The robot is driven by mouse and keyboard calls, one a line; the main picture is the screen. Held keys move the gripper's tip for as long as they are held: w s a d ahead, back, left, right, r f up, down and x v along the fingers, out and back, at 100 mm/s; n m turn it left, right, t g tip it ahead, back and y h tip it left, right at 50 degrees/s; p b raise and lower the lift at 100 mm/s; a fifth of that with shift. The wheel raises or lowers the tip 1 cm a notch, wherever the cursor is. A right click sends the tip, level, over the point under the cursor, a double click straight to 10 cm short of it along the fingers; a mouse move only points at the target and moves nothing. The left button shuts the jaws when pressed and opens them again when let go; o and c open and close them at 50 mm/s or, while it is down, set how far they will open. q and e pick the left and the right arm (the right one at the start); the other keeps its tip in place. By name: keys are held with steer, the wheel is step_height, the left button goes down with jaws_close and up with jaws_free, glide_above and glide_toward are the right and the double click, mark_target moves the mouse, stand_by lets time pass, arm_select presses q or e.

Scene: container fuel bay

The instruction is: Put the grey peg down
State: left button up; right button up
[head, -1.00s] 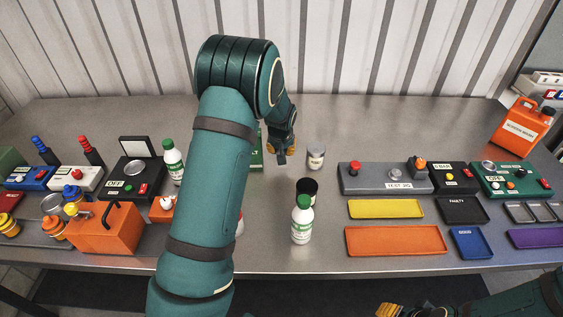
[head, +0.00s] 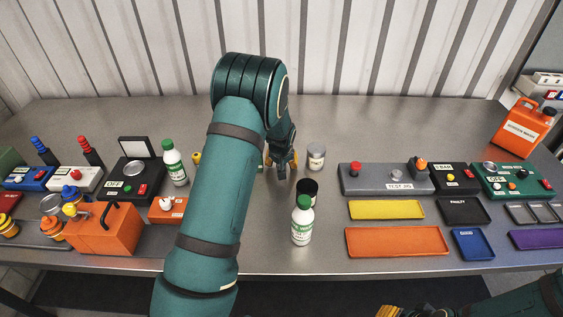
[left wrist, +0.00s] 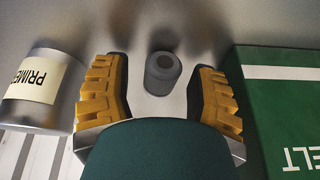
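The grey peg (left wrist: 162,74) is a short, dark grey cylinder with a hole in its top. In the left wrist view it stands upright on the bench, between and slightly beyond my left gripper's fingers. My left gripper (left wrist: 160,98) is open, with a visible gap between the peg and each yellow finger pad. In the head view my left gripper (head: 281,162) is low over the bench, left of the primer can; I cannot make out the peg clearly there. My right gripper (head: 392,311) is at the bottom edge, partly cut off, and its opening cannot be judged.
The primer can (left wrist: 40,92) and a green box (left wrist: 282,110) flank my left gripper. A black cup (head: 308,187) and a white bottle (head: 302,222) stand in front. Trays, including a yellow tray (head: 385,209), lie to the right. The bench behind is mostly clear.

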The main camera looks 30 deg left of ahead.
arm_select(q)
steer(key=shift+r, duration=0.15)
steer(key=shift+r, duration=0.25)
steer(key=p+v, duration=0.1)
steer(key=v, duration=1)
steer(key=shift+s+r, duration=0.2)
steer(key=shift+d, duration=0.1)
